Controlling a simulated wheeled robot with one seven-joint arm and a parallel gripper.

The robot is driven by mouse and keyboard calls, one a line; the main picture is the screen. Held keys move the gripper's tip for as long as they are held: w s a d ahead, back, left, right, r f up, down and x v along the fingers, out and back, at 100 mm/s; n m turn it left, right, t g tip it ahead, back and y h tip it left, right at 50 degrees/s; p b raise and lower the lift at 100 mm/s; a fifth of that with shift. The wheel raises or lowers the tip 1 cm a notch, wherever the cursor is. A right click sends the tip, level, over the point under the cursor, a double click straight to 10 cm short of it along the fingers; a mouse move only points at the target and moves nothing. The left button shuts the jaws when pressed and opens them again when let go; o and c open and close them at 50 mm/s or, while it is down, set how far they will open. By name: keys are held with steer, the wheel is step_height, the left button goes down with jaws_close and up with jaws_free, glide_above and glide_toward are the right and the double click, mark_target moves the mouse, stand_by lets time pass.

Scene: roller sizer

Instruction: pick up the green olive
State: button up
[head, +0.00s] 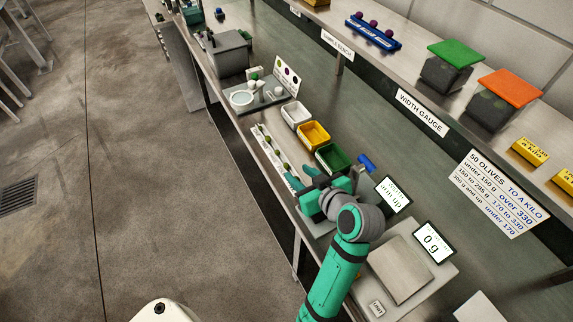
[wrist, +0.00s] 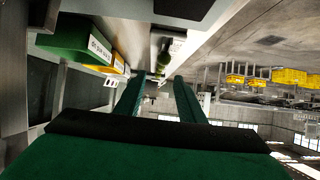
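Small green olives sit in a row on a white strip (head: 265,142) at the front edge of the bench. In the wrist view, a green olive (wrist: 163,60) shows ahead of my fingertips, roughly in line with the gap, with another green shape just behind it. My gripper (wrist: 157,82) has its two green fingers apart with nothing visible between them. In the head view my gripper (head: 303,186) is low over the near end of the strip, and my arm and gripper hide part of that end.
White (head: 295,112), yellow (head: 314,134) and green (head: 332,157) bins stand beside the strip. A scale (head: 398,268) reading 0 g is to the right. A blue-handled item (head: 366,162) and a small screen (head: 393,194) are close to my arm. A grey tray (head: 262,99) lies further left.

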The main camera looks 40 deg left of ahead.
mark_target(288, 167)
steer(key=shift+x, duration=2.9)
steer(key=shift+s+f, duration=0.1)
steer(key=shift+s, duration=0.05)
steer(key=shift+c, duration=0.6)
steer(key=c, duration=0.6)
